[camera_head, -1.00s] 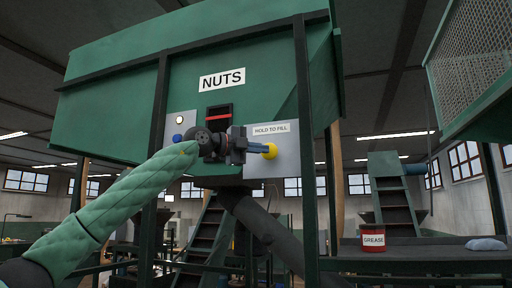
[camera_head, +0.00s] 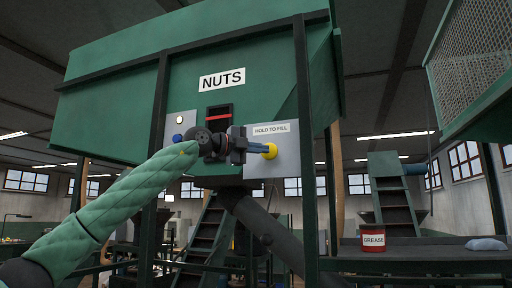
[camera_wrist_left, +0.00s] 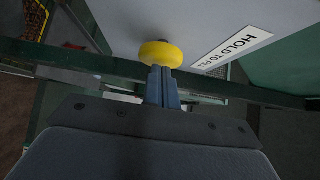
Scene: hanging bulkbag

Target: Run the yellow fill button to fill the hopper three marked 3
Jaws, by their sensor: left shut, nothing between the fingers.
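The yellow fill button (camera_head: 270,151) sits on a grey panel (camera_head: 282,165) under a "HOLD TO FILL" label (camera_head: 270,129). My left gripper (camera_head: 264,148) is shut with nothing between its fingers, and its fingertips meet the button's face. In the left wrist view the shut fingers (camera_wrist_left: 161,82) end at the yellow button (camera_wrist_left: 161,54), apparently touching it. Whether the button is pressed in cannot be told. The green hopper (camera_head: 130,95) above bears a "NUTS" sign (camera_head: 222,79). No number 3 is readable. My right gripper is not in view.
A dark slot with a red bar (camera_head: 218,117) is on the hopper front. A small lamp (camera_head: 179,121) and a blue button (camera_head: 177,138) are left of my wrist. Dark green posts (camera_head: 305,120) flank the panel. A red grease tin (camera_head: 373,239) and a blue-grey cloth (camera_head: 486,244) lie on the right bench.

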